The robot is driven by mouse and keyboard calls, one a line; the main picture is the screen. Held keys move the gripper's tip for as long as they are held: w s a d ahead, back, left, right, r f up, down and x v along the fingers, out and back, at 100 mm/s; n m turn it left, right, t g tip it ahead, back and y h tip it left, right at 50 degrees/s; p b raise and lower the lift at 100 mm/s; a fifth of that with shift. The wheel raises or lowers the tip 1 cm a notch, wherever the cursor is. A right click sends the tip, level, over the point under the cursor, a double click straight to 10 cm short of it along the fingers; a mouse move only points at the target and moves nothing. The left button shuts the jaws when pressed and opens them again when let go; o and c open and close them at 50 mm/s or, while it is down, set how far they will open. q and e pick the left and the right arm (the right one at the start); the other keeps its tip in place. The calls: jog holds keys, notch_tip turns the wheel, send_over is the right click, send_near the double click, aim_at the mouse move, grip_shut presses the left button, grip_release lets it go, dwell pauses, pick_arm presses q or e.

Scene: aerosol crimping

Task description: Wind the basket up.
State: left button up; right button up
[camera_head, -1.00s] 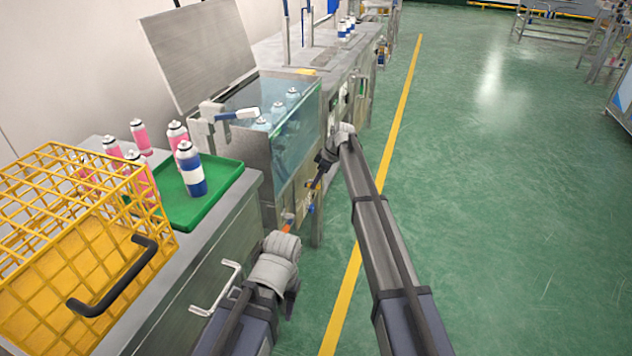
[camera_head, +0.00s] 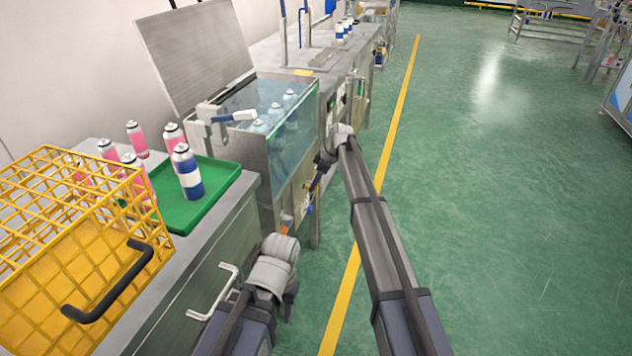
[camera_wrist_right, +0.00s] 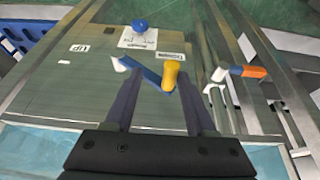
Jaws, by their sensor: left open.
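A crank with a blue arm (camera_wrist_right: 150,74) and a yellow knob (camera_wrist_right: 172,74) is on the tank's front panel in the right wrist view, with an "UP" label (camera_wrist_right: 79,48) to its left. My right gripper (camera_wrist_right: 156,82) is open, with the knob between or just beyond its fingertips; I cannot tell if they touch. In the head view my right gripper (camera_head: 322,165) is at the front of the water tank (camera_head: 258,165). Several cans (camera_head: 276,110) stand in the water; any basket under them cannot be made out. My left gripper (camera_head: 290,298) hangs lower, beside the bench, empty.
A yellow wire basket (camera_head: 85,245) with a black handle sits on the bench at left. A green tray (camera_head: 222,178) with cans is beside it. A blue-handled lever (camera_head: 238,116) is on the tank's rim. An orange-tipped valve (camera_wrist_right: 240,72) is right of the crank.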

jog(key=shift+s+r, duration=0.1)
dwell(0.3)
pick_arm(q)
notch_tip(320, 180, up, 7)
jog(key=p, duration=0.7)
pick_arm(e)
jog(key=v, duration=0.7)
jog(key=shift+r, duration=0.3)
pick_arm(q)
jog(key=shift+r, duration=0.1)
pick_arm(e)
jog(key=shift+d, duration=0.1)
